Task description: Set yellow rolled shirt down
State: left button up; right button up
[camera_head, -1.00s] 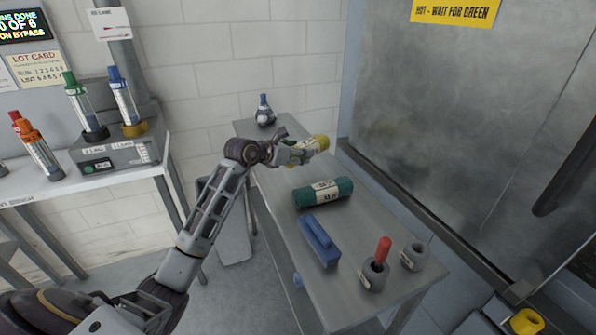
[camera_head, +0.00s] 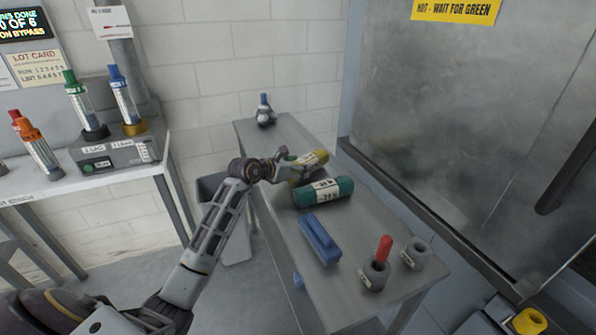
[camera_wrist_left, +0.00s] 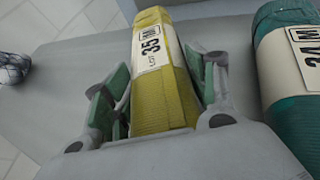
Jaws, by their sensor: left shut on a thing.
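The yellow rolled shirt (camera_head: 312,161) with a white label band is at my left gripper (camera_head: 287,166), over the grey table (camera_head: 377,215). In the left wrist view the yellow roll (camera_wrist_left: 152,103) lies between the green-padded fingers of the gripper (camera_wrist_left: 160,98), which is shut on it. The roll is low, at or just above the tabletop; any gap below it is hidden. A teal rolled shirt (camera_head: 325,192) lies close beside it on the near side, and also shows at the right of the left wrist view (camera_wrist_left: 285,75). My right gripper is out of view.
A small blue-topped bottle (camera_head: 265,112) stands at the far end. A large metal door (camera_head: 460,120) is at the right.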

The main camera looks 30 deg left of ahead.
pick_arm(q)
jog(key=shift+f, duration=0.5)
jog(key=o, duration=0.7)
jog(key=shift+f, duration=0.15)
jog(key=o, duration=0.5)
jog(key=shift+o, duration=0.2)
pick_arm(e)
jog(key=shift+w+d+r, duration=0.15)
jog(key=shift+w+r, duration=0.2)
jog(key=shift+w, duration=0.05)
